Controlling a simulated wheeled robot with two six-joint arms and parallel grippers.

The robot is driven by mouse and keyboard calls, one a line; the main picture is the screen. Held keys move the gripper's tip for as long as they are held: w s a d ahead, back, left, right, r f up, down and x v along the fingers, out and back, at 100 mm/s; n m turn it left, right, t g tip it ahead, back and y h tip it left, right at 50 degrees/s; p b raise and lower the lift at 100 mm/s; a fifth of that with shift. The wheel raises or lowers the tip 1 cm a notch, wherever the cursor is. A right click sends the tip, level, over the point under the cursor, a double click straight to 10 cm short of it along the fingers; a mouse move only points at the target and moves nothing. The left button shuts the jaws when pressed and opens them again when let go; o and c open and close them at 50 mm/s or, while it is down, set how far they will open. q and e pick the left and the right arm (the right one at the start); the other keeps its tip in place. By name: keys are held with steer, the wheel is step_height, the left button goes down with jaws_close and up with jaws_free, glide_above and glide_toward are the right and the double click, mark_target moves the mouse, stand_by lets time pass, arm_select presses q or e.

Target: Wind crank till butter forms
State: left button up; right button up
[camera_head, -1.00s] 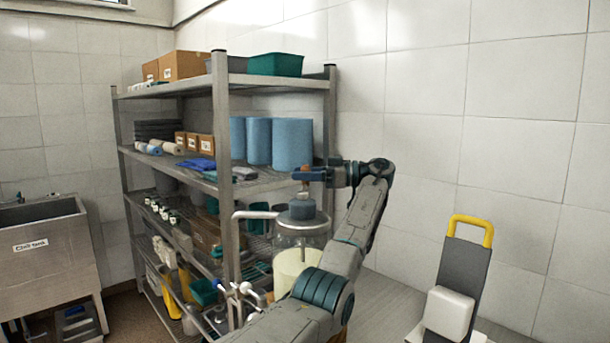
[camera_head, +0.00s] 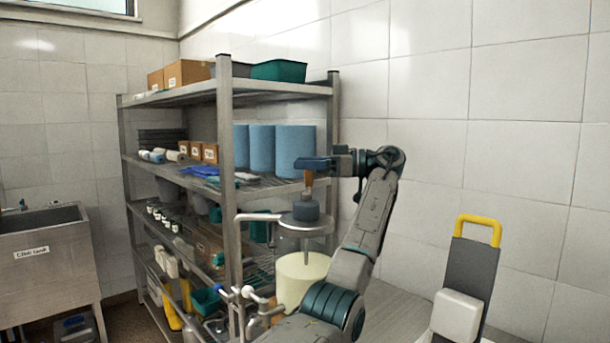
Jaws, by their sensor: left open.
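A churn with a clear jar holding pale cream-coloured contents (camera_head: 302,277) stands in front of the shelf rack. Its lid carries a blue-grey housing (camera_head: 306,208). A brown-orange crank grip (camera_head: 309,182) stands upright above the housing. My left gripper (camera_head: 307,164) is open, with its dark blue fingers level at the top of the grip. I cannot tell whether they touch it. My left arm hides the churn's lower right side. The contents look pale and even; no separate lump of butter can be made out. My right gripper is out of view.
A metal rack (camera_head: 226,170) with boxes, blue rolls and bins stands close behind the churn. A steel sink (camera_head: 45,245) is at the far left. A dark upright board with a yellow handle (camera_head: 478,228) and a white block (camera_head: 456,316) stand at right.

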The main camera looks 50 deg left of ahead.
arm_select(q)
steer(key=s+d+r+b, duration=0.1)
steer(key=s+d+b, duration=0.2)
steer(key=s+d, duration=0.5)
steer(key=shift+s+b, duration=0.3)
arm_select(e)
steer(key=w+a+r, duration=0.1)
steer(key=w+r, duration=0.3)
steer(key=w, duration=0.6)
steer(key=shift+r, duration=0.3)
arm_select(q)
steer(key=shift+c, duration=0.2)
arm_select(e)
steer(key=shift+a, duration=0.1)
